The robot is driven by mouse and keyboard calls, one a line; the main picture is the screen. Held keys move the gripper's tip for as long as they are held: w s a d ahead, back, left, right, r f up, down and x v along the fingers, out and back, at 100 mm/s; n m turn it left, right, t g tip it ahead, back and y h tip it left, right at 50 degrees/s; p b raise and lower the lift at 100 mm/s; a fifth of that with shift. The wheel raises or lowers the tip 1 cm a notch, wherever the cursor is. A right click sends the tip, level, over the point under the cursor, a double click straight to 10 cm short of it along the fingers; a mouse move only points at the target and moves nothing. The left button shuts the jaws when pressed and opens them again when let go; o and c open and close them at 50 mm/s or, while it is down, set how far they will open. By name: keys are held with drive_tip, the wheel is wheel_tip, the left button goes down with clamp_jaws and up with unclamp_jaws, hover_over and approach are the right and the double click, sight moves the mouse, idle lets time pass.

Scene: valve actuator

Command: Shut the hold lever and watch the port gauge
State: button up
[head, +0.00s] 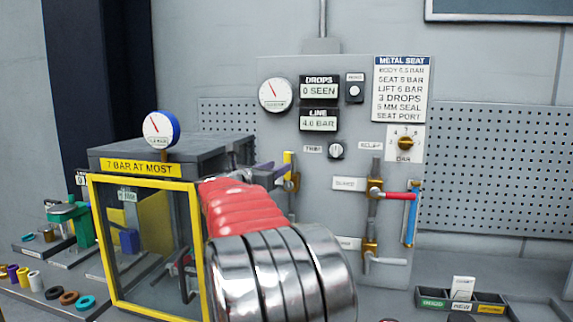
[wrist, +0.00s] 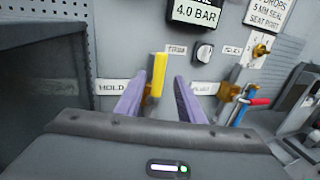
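The yellow hold lever (wrist: 159,74) stands upright on a brass fitting in the wrist view, beside a HOLD label (wrist: 112,87). The head view shows this lever (head: 288,160) on the grey panel. My gripper (wrist: 160,86) is open, its two purple fingers on either side of the lever with gaps. In the head view my gripper (head: 268,172) is just left of the lever. A white dial gauge (head: 275,94) is on the panel and a blue-rimmed gauge (head: 160,129) stands above the box; I cannot tell which is the port gauge.
DROPS (head: 318,90) reads 0 SEEN. A yellow-framed box (head: 145,184) stands left.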

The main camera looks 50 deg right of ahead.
sight(288, 177)
drive_tip(key=d, duration=0.4)
drive_tip(key=w+d, duration=0.1)
drive_tip(key=d, duration=0.2)
drive_tip(key=shift+c, duration=0.5)
clamp_jaws()
